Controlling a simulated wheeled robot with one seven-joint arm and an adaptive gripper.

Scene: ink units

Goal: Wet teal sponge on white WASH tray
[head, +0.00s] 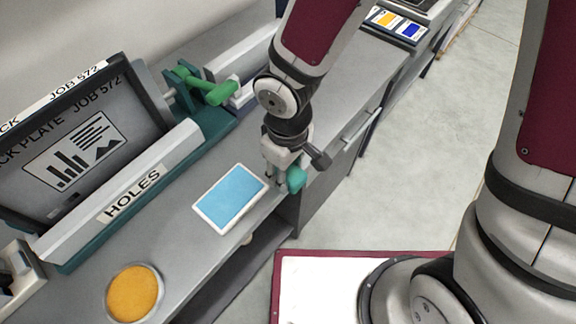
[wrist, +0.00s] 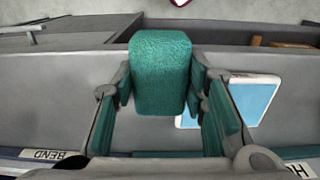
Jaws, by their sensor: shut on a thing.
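My gripper (head: 284,176) is shut on the teal sponge (wrist: 160,72), which sits between the fingers in the wrist view. Only a small part of the sponge (head: 297,179) shows beside the fingers in the head view. A white-rimmed rectangular tray (head: 207,221) with a light blue inside (head: 231,201) lies on the grey bench, left of my gripper. It also shows in the wrist view (wrist: 271,79), to the right of the sponge and partly hidden by a finger. No WASH lettering is readable on it. The sponge appears apart from the tray; its height above the bench is unclear.
A round orange dish (head: 134,293) stands at the near end of the bench. A long rail marked HOLES (head: 133,193) and a dark-framed JOB 572 plate (head: 75,155) line the back left. A green clamp (head: 205,86) stands behind. The bench's front edge runs close by my gripper.

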